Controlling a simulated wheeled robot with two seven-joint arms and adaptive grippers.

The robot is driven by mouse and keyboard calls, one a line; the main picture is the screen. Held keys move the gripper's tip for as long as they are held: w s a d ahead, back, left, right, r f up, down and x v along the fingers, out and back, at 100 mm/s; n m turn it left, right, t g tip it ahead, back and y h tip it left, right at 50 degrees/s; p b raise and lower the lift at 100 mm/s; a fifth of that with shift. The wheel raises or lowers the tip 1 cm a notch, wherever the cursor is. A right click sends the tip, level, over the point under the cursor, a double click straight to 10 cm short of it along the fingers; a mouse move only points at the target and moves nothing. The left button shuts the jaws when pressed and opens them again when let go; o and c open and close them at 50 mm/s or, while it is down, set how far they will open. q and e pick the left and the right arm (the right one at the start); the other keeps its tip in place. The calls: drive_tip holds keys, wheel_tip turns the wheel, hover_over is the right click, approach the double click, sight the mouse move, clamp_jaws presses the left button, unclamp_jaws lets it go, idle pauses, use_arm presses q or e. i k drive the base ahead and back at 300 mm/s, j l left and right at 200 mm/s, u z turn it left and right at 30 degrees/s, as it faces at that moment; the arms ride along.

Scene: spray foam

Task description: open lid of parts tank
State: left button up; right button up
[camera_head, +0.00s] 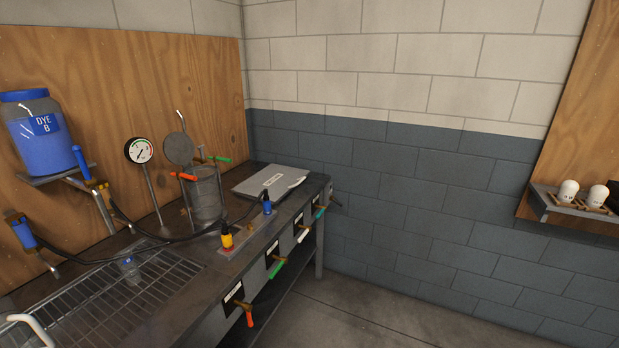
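A flat grey lid (271,182) with a small white label lies at the far right end of the workbench. Its label is too small to read, so I cannot confirm that it belongs to the parts tank. It looks shut, level with the bench top, with a pale lip at its right edge. A grey metal cylinder (205,196) stands left of it, with a round disc (179,149) raised above and behind it. Neither of my grippers is in view.
The workbench (190,290) has a wire rack (125,305) at near left and colored valve handles along its front. A dye B jug (42,135), a gauge (139,151) and black hoses crowd the back. Yellow and blue connectors stand before the cylinder. Floor (370,315) right of the bench is clear.

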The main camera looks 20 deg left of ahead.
sight(277, 179)
drive_tip(key=i+l+u, duration=0.1)
drive_tip(key=i, duration=0.8)
